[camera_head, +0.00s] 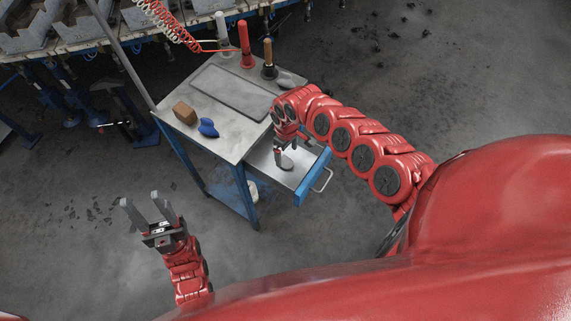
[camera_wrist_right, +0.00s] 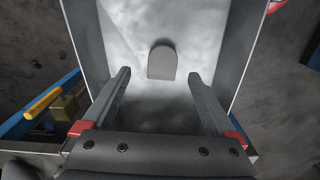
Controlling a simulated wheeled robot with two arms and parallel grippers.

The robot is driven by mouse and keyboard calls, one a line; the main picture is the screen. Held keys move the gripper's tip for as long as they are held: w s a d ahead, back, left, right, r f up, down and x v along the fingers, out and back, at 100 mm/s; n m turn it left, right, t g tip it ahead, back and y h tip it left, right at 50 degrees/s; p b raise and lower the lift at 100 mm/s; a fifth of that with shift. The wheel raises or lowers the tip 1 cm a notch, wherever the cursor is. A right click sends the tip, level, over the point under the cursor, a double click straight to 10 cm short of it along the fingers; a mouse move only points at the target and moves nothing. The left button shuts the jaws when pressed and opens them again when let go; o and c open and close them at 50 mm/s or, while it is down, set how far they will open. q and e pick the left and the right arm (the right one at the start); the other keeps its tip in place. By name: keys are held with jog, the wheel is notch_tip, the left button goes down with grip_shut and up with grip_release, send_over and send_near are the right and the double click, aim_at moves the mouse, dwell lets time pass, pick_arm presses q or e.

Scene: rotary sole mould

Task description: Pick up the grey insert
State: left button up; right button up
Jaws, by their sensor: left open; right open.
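The grey insert (camera_wrist_right: 162,62) is a small flat piece with one rounded end. It lies on the floor of the open drawer (camera_head: 302,187), and the right wrist view shows it ahead of and between my right fingers. My right gripper (camera_head: 284,149) is open and empty, pointing down into the drawer above the insert; it also shows in the right wrist view (camera_wrist_right: 158,76). In the head view the gripper partly covers the insert. I cannot tell the exact height gap. My left gripper (camera_head: 143,201) is open and empty, off to the left over the floor.
The drawer walls stand close on both sides of my right fingers. The workbench top (camera_head: 225,145) holds a brown block (camera_head: 185,112), a blue object (camera_head: 208,128), a grey plate (camera_head: 230,90) and several upright tools at the back. The floor around my left gripper is clear.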

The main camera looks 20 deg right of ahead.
aim_at(286, 160)
jog(key=f, duration=0.3)
jog(key=shift+a+f, duration=0.25)
jog(key=shift+a, duration=0.1)
jog(key=shift+s+d+f, duration=0.1)
jog(key=shift+d+f, duration=0.05)
jog(key=shift+f, duration=0.4)
jog(key=c, duration=1.4)
jog(key=shift+r, duration=0.15)
